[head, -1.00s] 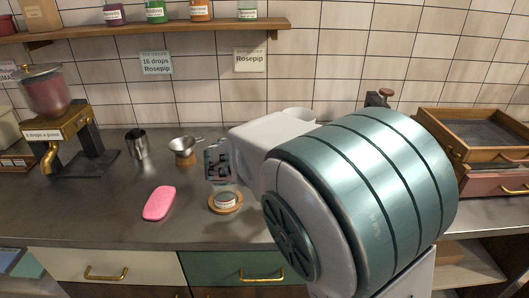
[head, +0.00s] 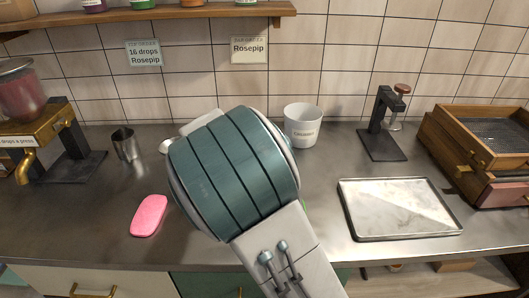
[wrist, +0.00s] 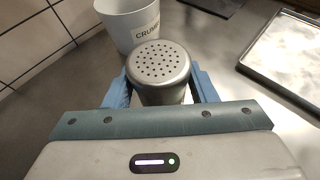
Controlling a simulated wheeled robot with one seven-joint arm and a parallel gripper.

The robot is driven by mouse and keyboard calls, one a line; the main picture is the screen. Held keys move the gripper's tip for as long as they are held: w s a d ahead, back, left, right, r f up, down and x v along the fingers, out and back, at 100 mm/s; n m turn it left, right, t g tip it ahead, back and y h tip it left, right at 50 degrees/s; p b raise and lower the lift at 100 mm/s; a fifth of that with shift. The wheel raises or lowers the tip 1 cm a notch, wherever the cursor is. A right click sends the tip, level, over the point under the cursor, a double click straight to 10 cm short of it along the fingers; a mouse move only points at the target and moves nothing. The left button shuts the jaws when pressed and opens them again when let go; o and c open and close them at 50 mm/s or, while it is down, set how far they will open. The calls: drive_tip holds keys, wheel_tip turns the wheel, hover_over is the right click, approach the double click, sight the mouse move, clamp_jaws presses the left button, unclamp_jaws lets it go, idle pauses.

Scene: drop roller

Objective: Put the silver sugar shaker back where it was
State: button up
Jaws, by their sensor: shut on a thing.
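The silver sugar shaker (wrist: 160,64) shows in the wrist view, with its domed, perforated top toward the camera. My gripper (wrist: 161,94) has its blue fingers on both sides of the shaker and is shut on it. The shaker looks upright in the grip; its lower part is hidden. In the head view my arm covers the gripper and the shaker, so how high it is held cannot be told there.
A white crumbs cup (head: 303,127) stands at the back, just beyond the shaker in the wrist view. A pink sponge (head: 149,215) and metal cup (head: 124,145) are at left.

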drive_tip(key=shift+w+a+f+p, duration=0.1)
drive_tip(key=shift+w+a+f, duration=0.2)
drive_tip(key=shift+w+f, duration=0.6)
drive_tip(key=shift+w+a+f+p, duration=0.1)
drive_tip(key=shift+w+a+f, duration=0.35)
drive_tip(key=shift+f, duration=0.9)
drive_tip(key=shift+w+a+f+p, duration=0.1)
drive_tip(key=shift+w+a+f, duration=0.05)
drive_tip(key=shift+w+f, duration=0.8)
drive_tip(key=shift+s+f, duration=0.15)
drive_tip(key=shift+s, duration=0.05)
drive_tip(key=shift+f, duration=0.25)
drive_tip(key=o, duration=1)
drive_tip(key=shift+o, duration=0.2)
